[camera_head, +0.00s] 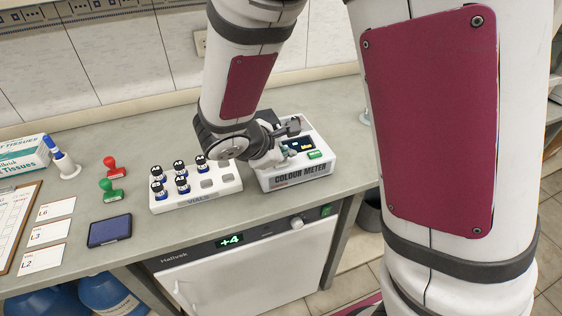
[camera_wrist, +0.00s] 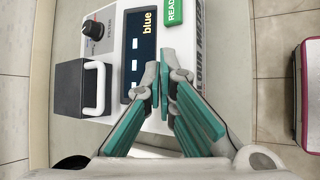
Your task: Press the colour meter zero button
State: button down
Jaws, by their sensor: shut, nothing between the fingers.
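The colour meter (camera_head: 300,173) is a white box on the bench, with its name on the front. In the wrist view its top (camera_wrist: 112,52) shows a dark display (camera_wrist: 140,50) reading "blue" and a green READ button (camera_wrist: 172,11). My gripper (camera_wrist: 164,76) is shut and empty, its teal fingers meeting over the meter beside the display, on the same side as READ. A small grey part shows at the fingertips; I cannot tell whether it is the zero button or whether the fingers touch it. In the head view my gripper (camera_head: 277,157) is low over the meter's left front.
The meter has a black lid with a white handle (camera_wrist: 95,88) and a black filter knob (camera_wrist: 96,29). A white vial rack (camera_head: 222,189) stands just left of the meter. Stamps, an ink pad (camera_head: 109,231) and label cards lie farther left.

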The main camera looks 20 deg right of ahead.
aim_at(284, 164)
jog(key=shift+f+b, duration=0.4)
dwell(0.5)
jog(key=shift+r, duration=0.1)
jog(key=shift+r+p, duration=0.6)
jog(key=shift+r, duration=0.15)
jog(key=shift+r, duration=0.15)
jog(key=shift+r+p, duration=1.85)
jog(key=shift+r, duration=0.5)
jog(key=shift+r, duration=0.1)
